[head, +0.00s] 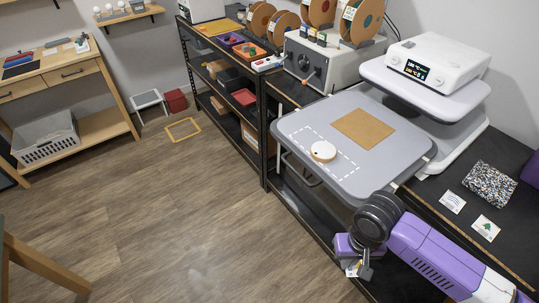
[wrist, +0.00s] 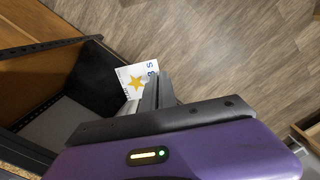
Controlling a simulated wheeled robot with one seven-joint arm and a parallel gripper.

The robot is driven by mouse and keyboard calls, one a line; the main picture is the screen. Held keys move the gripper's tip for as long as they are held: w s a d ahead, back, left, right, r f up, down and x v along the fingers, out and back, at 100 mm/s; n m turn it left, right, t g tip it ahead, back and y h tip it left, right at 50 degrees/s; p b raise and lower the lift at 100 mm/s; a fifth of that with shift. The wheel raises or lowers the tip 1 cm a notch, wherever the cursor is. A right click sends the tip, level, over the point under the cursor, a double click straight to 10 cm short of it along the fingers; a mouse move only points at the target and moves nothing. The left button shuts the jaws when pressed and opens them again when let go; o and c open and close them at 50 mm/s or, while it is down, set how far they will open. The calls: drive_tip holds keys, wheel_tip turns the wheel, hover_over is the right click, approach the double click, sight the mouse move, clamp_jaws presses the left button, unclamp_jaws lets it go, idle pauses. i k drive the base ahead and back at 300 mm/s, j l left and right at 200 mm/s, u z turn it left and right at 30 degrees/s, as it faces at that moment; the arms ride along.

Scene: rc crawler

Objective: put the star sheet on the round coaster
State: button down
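The star sheet (wrist: 135,83) is a small white card with a yellow star and dark marks along its edges. It sits at the fingertips of my gripper (wrist: 152,92), whose fingers are closed together on it. In the head view the sheet (head: 352,268) is a small pale patch at the tip of my gripper (head: 360,266), off the front edge of the bench and above the floor. The round coaster (head: 323,151), pale-topped with a tan side, lies inside the dashed outline on the grey tabletop (head: 370,178), away from my gripper. The coaster is not in the wrist view.
A tan square mat (head: 363,129) lies behind the coaster. Two more sheets, one with lines (head: 453,202) and one with a tree (head: 486,228), lie on the dark bench beside a speckled block (head: 490,184). A white machine (head: 437,62) overhangs the tabletop's back right.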

sight(323, 149)
drive_tip(key=i+l+u, duration=0.15)
drive_tip(key=u, duration=0.25)
drive_tip(key=i+l+u, duration=0.1)
drive_tip(key=l+u, duration=0.65)
drive_tip(key=i+l, duration=0.1)
drive_tip(key=l, duration=0.1)
